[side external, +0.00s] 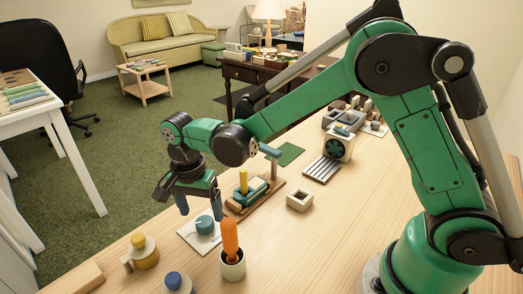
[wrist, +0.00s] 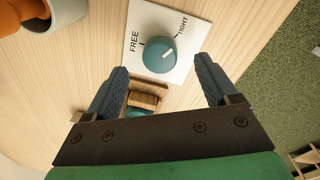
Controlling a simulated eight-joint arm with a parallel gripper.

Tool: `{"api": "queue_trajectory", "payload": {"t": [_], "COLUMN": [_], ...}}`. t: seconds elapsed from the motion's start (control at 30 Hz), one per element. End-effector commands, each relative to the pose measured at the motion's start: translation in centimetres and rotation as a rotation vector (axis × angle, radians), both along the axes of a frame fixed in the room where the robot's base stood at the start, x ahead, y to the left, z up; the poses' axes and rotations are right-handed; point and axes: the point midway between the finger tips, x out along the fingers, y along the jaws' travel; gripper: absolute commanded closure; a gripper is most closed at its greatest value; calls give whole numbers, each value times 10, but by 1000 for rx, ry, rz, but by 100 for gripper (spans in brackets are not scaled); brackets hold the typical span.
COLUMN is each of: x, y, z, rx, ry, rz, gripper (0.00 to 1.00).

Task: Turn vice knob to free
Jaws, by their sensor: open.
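The teal vice knob (side external: 204,224) is round and sits on a white plate (side external: 190,239) on the wooden table. In the wrist view the knob (wrist: 160,54) lies just ahead of and between my fingertips; the plate reads FREE at left and TIGHT at right. The knob's pale mark points up and right, toward TIGHT. My gripper (side external: 199,207) points down over the plate, open and empty; its spread fingers also show in the wrist view (wrist: 161,68). A green vice (side external: 257,190) with a yellow peg stands on a wooden base behind the plate.
A pot (side external: 233,267) with an orange-handled tool stands close in front of the plate. A square hollow block (side external: 300,199) is to the right. Table between them is clear.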

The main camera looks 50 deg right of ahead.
Motion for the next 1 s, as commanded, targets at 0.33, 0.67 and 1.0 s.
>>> {"api": "queue_trajectory", "payload": {"t": [0.33, 0.67, 1.0], "x": [-1, -1, -1], "y": [-1, -1, -1], "z": [-27, -27, -26], "rx": [1, 1, 0], "ry": [-2, -2, -1], "rz": [1, 1, 14], "gripper": [20, 66, 100]}}
